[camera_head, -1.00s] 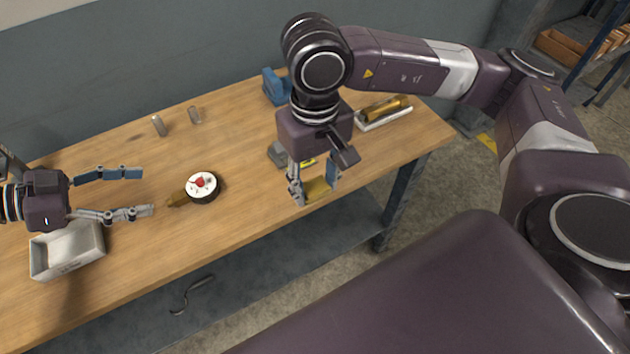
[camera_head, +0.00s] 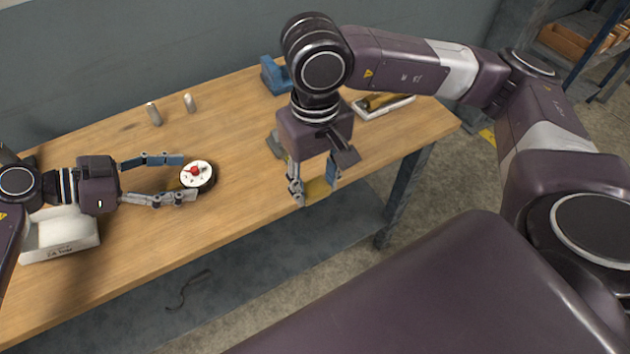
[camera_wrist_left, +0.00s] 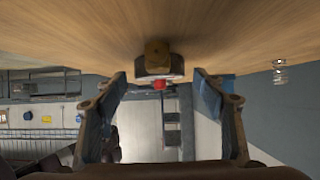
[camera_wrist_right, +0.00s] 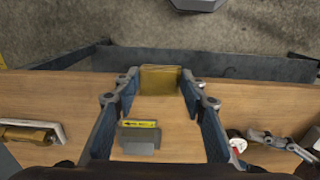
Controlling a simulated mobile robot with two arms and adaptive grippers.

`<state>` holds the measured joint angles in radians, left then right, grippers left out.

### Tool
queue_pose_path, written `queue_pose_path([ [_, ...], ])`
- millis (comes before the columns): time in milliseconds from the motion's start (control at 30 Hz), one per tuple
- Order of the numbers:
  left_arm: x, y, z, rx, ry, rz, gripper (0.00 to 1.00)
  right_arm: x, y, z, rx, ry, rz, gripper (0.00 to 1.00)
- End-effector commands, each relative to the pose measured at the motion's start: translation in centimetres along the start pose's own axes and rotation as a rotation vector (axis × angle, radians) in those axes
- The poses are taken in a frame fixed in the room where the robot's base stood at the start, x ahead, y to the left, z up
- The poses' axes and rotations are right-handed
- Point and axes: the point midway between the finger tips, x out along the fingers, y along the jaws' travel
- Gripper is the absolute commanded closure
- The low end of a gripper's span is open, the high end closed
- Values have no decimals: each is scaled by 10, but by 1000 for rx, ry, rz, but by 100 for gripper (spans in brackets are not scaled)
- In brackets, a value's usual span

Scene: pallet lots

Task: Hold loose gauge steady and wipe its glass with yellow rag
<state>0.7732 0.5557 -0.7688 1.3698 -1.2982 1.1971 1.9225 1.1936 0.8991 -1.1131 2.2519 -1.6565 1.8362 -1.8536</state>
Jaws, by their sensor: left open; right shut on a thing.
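The loose gauge (camera_head: 196,175), with a white face, a red mark and a dark rim, lies on the workbench. My left gripper (camera_head: 184,177) is open, its fingertips at the gauge's left side, one finger behind and one in front. In the left wrist view the gauge (camera_wrist_left: 155,66) with its brass stem sits ahead between the open fingers. My right gripper (camera_head: 316,188) is shut on the yellow rag (camera_wrist_right: 160,79), above the bench's front part, right of the gauge. The rag (camera_head: 318,190) is partly hidden by the fingers in the head view.
A white box (camera_head: 62,236) stands below my left wrist. Two small cylinders (camera_head: 153,114) stand toward the back. A blue object (camera_head: 274,76) is at the back edge, and a tray with a brass item (camera_head: 385,108) is at the right. A grey block (camera_wrist_right: 140,139) lies near my right gripper.

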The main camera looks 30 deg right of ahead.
Motion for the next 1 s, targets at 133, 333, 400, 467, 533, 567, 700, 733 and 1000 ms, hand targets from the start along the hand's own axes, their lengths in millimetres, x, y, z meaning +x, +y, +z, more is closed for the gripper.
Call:
queue_pose_path([
  [133,7,2,6,-9,-6,5,36,-1,0,0,0,-1,0,81],
  [333,7,2,6,-8,-6,4,36,-1,0,0,0,-1,0,81],
  [400,7,2,6,-7,-5,3,38,-1,0,0,0,-1,0,81],
  [467,7,2,5,-6,-5,3,45,-1,0,0,0,-1,0,81],
  [533,7,2,5,-6,-5,3,53,-1,0,0,0,0,0,81],
  [567,6,2,5,-6,-5,3,56,-1,0,0,0,0,0,81],
  [700,6,1,4,-5,-4,3,51,-1,0,0,0,0,0,81],
  [733,6,1,4,-5,-4,3,48,-1,0,0,0,0,0,81],
  [1000,6,1,4,-5,-4,3,35,-1,0,0,0,0,0,81],
])
